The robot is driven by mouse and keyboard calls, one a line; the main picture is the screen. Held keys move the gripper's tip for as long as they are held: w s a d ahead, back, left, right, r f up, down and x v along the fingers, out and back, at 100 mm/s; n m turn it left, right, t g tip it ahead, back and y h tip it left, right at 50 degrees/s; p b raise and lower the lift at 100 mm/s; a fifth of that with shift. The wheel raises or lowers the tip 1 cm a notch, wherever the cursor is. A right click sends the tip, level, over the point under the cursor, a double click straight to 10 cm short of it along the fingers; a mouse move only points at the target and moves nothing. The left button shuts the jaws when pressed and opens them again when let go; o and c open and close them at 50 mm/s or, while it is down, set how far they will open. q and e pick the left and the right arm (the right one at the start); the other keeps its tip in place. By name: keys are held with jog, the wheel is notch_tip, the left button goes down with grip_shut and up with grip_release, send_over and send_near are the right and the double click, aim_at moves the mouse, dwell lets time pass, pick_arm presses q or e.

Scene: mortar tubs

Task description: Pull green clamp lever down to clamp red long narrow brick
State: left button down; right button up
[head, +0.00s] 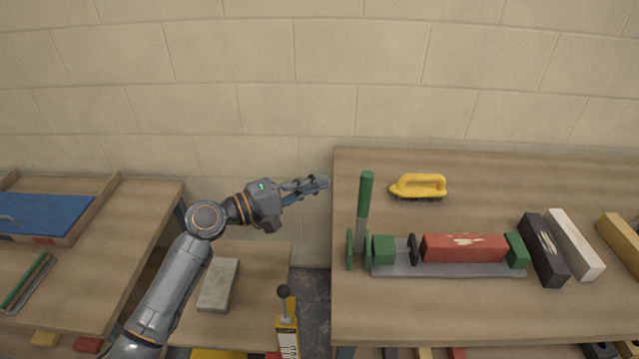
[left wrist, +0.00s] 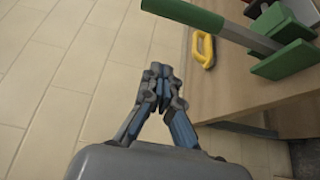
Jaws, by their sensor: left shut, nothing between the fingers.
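The clamp's green lever (head: 366,195) stands upright at the left end of the grey clamp base (head: 450,270). It also shows at the top of the left wrist view (left wrist: 188,14), with its grey shaft. The red long narrow brick (head: 463,247) lies on the base between a black jaw pad (head: 413,250) and a green end block (head: 516,250). I cannot tell whether the pad touches it. My left gripper (head: 324,183) is shut and empty, left of the lever and apart from it. It also shows in the left wrist view (left wrist: 160,72). My right gripper is not in view.
A yellow-handled brush (head: 418,187) lies behind the clamp on the wooden bench (head: 560,315). A black brick (head: 543,249), a white brick (head: 575,245) and a tan brick (head: 620,240) lie to the right. A block wall stands behind. The bench's left edge is near my gripper.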

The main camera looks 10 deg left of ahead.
aim_at(363, 215)
pick_arm(q)
jog(key=p+x, duration=0.2)
jog(key=x, duration=0.6)
jog(key=s, duration=0.2)
jog(key=s+d+p, duration=0.1)
jog(key=s, duration=0.1)
jog(key=shift+p, duration=0.3)
